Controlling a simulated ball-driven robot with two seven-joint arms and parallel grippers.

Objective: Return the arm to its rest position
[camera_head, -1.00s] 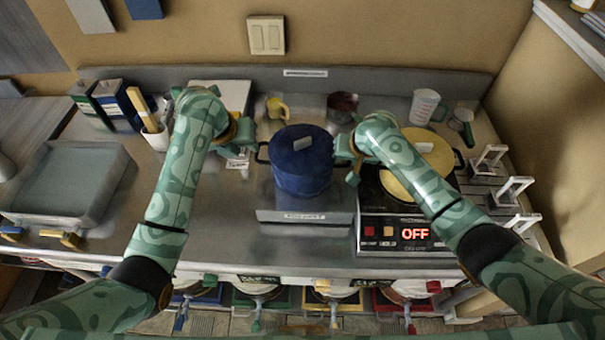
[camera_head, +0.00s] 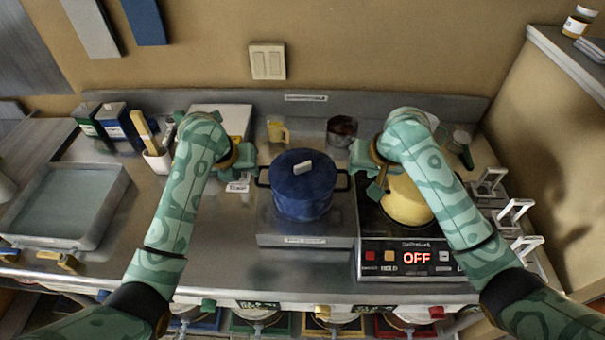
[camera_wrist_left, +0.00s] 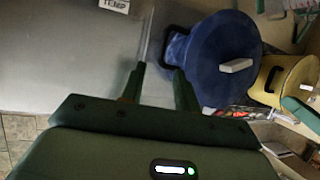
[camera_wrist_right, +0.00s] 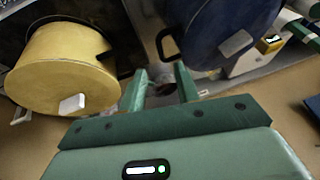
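My left gripper (camera_head: 246,160) is left of the blue lidded pot (camera_head: 303,190). In the left wrist view its fingers (camera_wrist_left: 160,80) are parted, with nothing held. My right gripper (camera_head: 364,170) is to the right of the blue pot, near the yellow pot (camera_head: 407,204). In the right wrist view its fingers (camera_wrist_right: 163,80) are parted and empty. The blue pot stands upright on a grey plate (camera_head: 305,240). My right arm hides part of the yellow pot.
A yellow cup (camera_head: 277,131) and a dark reddish pot (camera_head: 341,131) stand at the back. A grey tray (camera_head: 107,214) is at the left. White racks (camera_head: 513,212) stand at the right. The counter between the tray and grey plate is largely clear.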

